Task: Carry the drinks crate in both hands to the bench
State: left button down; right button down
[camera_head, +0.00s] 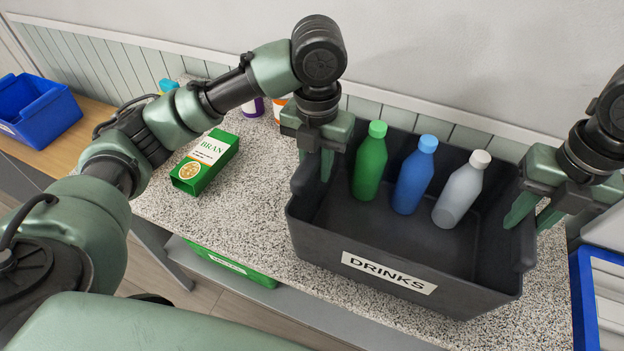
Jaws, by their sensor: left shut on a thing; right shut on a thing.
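The drinks crate (320,245) is a dark grey open box with a white DRINKS label on its front. It appears to rest on a speckled countertop. Inside stand a green bottle (370,165), a blue bottle (413,180) and a clear grey bottle with a white cap (459,193), all upright. My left gripper (327,165) is shut on the crate's left wall. My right gripper (527,215) is shut on the crate's right wall. The fingers partly hide both walls. Which surface is the bench I cannot tell.
A green BRAN box (205,160) lies on the speckled counter (250,210) left of the crate. Small bottles stand behind my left arm. A blue bin (38,110) sits on a wooden surface (88,125) at far left. A green crate (230,265) is below the counter. A blue-rimmed container (582,300) is at right.

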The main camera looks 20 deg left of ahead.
pick_arm(q)
jog(key=shift+f, duration=0.3)
pick_arm(e)
jog(key=shift+f, duration=0.35)
pick_arm(q)
jog(key=c, duration=1.5)
grip_release()
pick_arm(e)
jog(key=c, duration=1.5)
grip_release()
pick_arm(q)
jog(key=o, duration=0.3)
jog(key=shift+s, duration=0.1)
pick_arm(e)
jog(key=o, duration=0.3)
jog(key=shift+s, duration=0.1)
pick_arm(q)
jog(key=shift+s, duration=0.1)
pick_arm(e)
jog(key=shift+s, duration=0.1)
pick_arm(q)
jog(key=shift+r, duration=0.55)
notch_tip(320, 180, up, 11)
jog(key=shift+f, duration=0.1)
pick_arm(e)
notch_tip(320, 180, up, 12)
